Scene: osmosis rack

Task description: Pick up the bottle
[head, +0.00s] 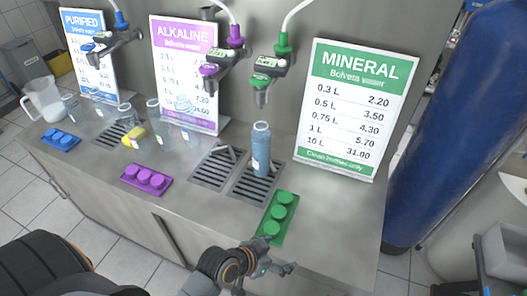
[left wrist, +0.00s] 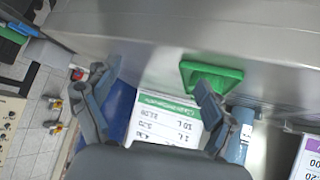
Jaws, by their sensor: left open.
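A blue bottle (head: 261,152) stands upright on the right drain grate (head: 250,187), below the green mineral tap (head: 265,75). In the left wrist view the bottle (left wrist: 241,128) is at the right, partly behind a finger of my gripper. My left gripper (head: 272,262) is at the counter's front edge in the head view, nearer than the bottle and apart from it. In the left wrist view the left gripper (left wrist: 143,97) has its fingers wide apart with nothing held between them. My right gripper is not in view.
A green button block (head: 278,217) lies between my gripper and the bottle. A purple block (head: 145,180), a blue block (head: 61,140), a yellow sponge (head: 133,135), clear containers and a pitcher (head: 43,99) are left. The mineral sign (head: 354,110) stands behind. The counter's right front is clear.

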